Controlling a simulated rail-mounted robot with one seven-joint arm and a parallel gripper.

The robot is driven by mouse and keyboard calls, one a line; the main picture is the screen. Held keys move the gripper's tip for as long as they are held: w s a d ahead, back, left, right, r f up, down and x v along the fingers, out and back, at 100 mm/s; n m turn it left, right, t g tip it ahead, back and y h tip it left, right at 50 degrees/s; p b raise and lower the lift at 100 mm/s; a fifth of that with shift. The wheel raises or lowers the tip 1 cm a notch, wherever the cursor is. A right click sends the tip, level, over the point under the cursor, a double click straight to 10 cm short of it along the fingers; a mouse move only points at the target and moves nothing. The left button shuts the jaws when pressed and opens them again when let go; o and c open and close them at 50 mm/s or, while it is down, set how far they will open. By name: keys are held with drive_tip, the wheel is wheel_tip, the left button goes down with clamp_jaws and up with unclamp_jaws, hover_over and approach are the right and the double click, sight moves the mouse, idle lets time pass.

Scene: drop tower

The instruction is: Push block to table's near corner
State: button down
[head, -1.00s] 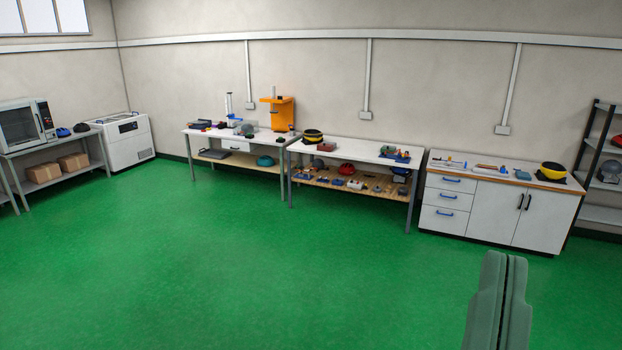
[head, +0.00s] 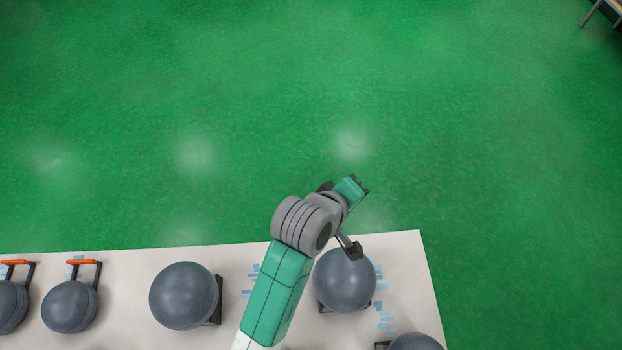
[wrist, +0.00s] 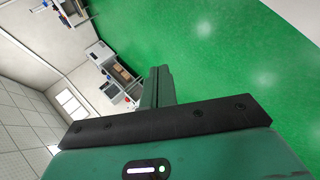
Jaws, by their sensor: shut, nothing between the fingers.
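The pale table (head: 130,262) runs along the bottom of the head view. One of its corners shows at the right, with the green floor beyond. I cannot make out a separate block; dark pieces stick out beside the grey balls on the table, too partly hidden to identify. In the wrist view the two dark green fingers of my gripper (wrist: 158,74) are shut together with nothing between them. In the head view my arm reaches over the table and its end lies above the far edge, near a grey ball (head: 345,280). The finger position there is unclear.
Another grey ball (head: 183,296) stands left of my arm. Grey balls with orange-handled frames (head: 72,306) stand further left, and one (head: 415,342) is cut off at the lower right. Open green floor (head: 200,120) fills the upper head view. The wrist view shows distant furniture (wrist: 122,74).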

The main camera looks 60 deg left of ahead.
drive_tip(key=s+d+f+n+g+h+b, duration=0.1)
drive_tip(key=s+f+n+g+h, duration=0.4)
drive_tip(key=s+f+n, duration=1.2)
drive_tip(key=w+d+f+m, duration=0.1)
drive_tip(key=f+m, duration=0.1)
drive_tip(key=f, duration=0.6)
drive_tip(key=w+d+f+m+g, duration=0.1)
drive_tip(key=d+f+m, duration=0.1)
drive_tip(key=f, duration=0.7)
drive_tip(key=shift+w+d+m+y, duration=0.2)
drive_tip(key=shift+m+y, duration=0.1)
drive_tip(key=shift+m, duration=0.5)
